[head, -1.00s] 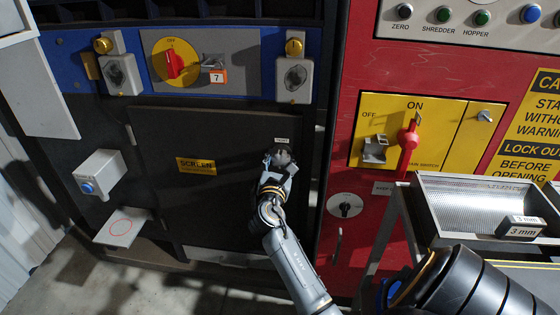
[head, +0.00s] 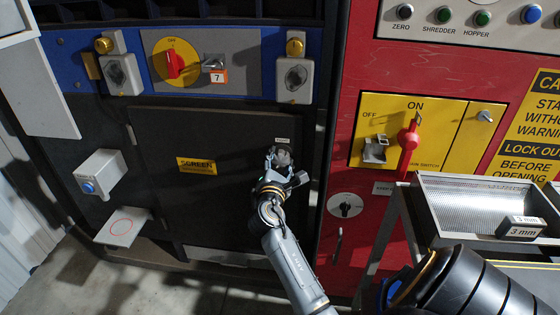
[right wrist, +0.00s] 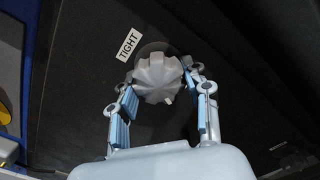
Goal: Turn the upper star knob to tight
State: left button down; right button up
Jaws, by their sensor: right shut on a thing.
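The upper star knob (right wrist: 158,78) is grey and lobed, on the dark screen door. A white TIGHT label (right wrist: 128,43) is beside it, up and to the left in the right wrist view. A small pale mark shows on the knob's lower right rim. My right gripper (right wrist: 160,90) has a finger on each side of the knob and is shut on it. In the head view the gripper (head: 281,163) is at the door's right side, with the knob (head: 283,157) partly hidden between the fingers. My left gripper is not in view.
The dark door (head: 215,135) carries a yellow SCREEN label (head: 197,166). To the right is a red panel with a red-handled main switch (head: 408,138). A tray with mesh (head: 470,205) stands at the right. Boxes (head: 100,173) project from the left side.

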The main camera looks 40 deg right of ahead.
jog(key=shift+m, duration=1.1)
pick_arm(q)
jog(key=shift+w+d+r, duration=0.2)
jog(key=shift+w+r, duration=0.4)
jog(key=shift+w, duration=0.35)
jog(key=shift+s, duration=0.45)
pick_arm(e)
jog(key=o, duration=1.2)
jog(key=shift+c, duration=0.2)
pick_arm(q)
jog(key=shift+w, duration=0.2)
pick_arm(e)
jog(key=v, duration=1.2)
